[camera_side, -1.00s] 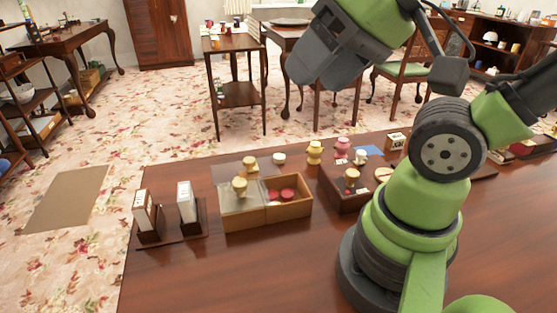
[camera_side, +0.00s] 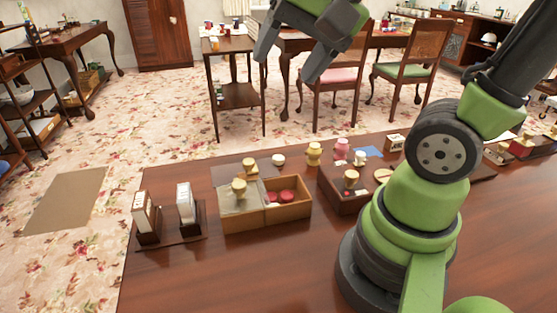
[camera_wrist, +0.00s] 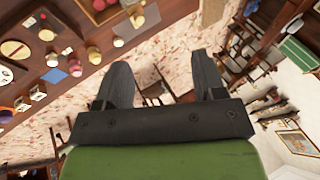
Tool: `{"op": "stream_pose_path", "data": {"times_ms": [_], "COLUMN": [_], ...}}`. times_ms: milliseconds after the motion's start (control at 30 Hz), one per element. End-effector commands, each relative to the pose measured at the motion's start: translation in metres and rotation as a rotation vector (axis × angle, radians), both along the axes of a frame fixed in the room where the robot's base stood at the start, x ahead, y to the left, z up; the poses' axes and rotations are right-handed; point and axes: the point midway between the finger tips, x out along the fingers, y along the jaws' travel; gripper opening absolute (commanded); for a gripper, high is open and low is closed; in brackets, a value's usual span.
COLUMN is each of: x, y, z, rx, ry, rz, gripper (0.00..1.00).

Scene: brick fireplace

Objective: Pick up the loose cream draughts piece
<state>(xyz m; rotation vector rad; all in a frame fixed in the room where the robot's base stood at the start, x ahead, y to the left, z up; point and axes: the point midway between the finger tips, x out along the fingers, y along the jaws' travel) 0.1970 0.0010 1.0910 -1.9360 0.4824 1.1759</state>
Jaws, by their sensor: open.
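A small cream piece (camera_side: 278,159) stands alone near the table's far edge, behind the wooden box, in the side view; it seems to be the whitish piece (camera_wrist: 118,42) in the wrist view. I cannot tell for sure that it is a draughts piece. A flat cream disc (camera_side: 383,174) lies on the dark tray at the right. My gripper (camera_side: 290,62) is open and empty, high above and beyond the table's far edge, well apart from both. Its two spread fingers also show in the wrist view (camera_wrist: 160,65).
The wooden box (camera_side: 292,212) has red pieces in its right compartment and a yellowish knob-shaped piece (camera_side: 239,188) over its left part. Yellow (camera_side: 314,154) and pink (camera_side: 341,149) pieces stand near the far edge. Card holders (camera_side: 186,207) stand left. The front table is clear.

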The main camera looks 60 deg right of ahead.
Motion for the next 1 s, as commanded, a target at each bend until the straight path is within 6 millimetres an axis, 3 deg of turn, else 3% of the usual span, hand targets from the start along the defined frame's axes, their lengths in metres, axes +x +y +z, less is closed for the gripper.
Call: {"op": "stream_pose_path", "data": {"times_ms": [100, 267, 433, 700, 833, 1000], "x": [0.039, 0.083, 0.115, 0.127, 0.124, 0.123], "y": [-0.027, -0.068, -0.119, -0.183, -0.195, -0.198], "z": [-0.012, -0.043, -0.096, -0.187, -0.210, -0.232], "rx": [0.122, 0.265, 0.390, 0.505, 0.525, 0.528], "ry": [0.112, 0.225, 0.316, 0.375, 0.376, 0.378], "rz": [-0.336, -0.798, -1.303, -1.973, -2.129, -2.180], "gripper": [0.63, 0.63, 0.63, 0.63, 0.63, 0.63]}}
